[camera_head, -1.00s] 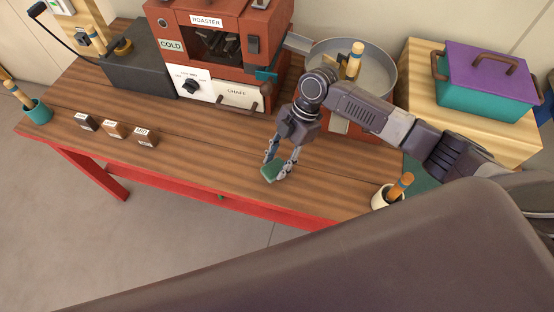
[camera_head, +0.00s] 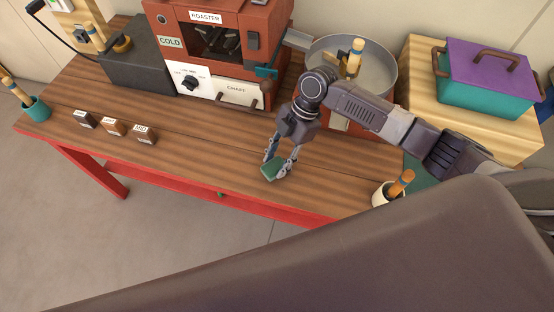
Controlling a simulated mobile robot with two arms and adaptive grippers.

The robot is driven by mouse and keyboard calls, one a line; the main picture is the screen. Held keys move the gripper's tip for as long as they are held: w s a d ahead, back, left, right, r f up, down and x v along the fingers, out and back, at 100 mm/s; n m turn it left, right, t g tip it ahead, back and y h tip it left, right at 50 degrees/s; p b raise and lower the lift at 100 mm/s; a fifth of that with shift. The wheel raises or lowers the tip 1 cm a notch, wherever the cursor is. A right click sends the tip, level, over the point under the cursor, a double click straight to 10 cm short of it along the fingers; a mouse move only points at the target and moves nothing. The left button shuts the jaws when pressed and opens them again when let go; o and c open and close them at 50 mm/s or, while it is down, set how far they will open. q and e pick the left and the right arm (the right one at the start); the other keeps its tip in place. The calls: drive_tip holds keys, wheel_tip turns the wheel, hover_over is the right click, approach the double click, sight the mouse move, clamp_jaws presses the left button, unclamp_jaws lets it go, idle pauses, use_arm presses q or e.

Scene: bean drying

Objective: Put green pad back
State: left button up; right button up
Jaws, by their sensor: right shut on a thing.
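The green pad (camera_head: 271,171) is small and sits between the fingertips of my right gripper (camera_head: 279,168). The gripper is shut on it and points down over the front middle of the wooden table (camera_head: 190,152). I cannot tell whether the pad touches the tabletop or is just above it. A darker green surface (camera_head: 420,174) shows at the table's right end, partly hidden behind my right arm and the white cup. My left gripper is not in view.
The red roaster (camera_head: 225,50) and a round metal pan (camera_head: 375,68) stand at the back. Several small labelled blocks (camera_head: 114,128) lie at left. A white cup (camera_head: 384,195) with a wooden-handled tool stands at the front right. The table's middle front is mostly clear.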

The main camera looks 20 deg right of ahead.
drive_tip(key=shift+f, duration=0.4)
drive_tip(key=o, duration=1.4)
drive_tip(key=v, duration=1.2)
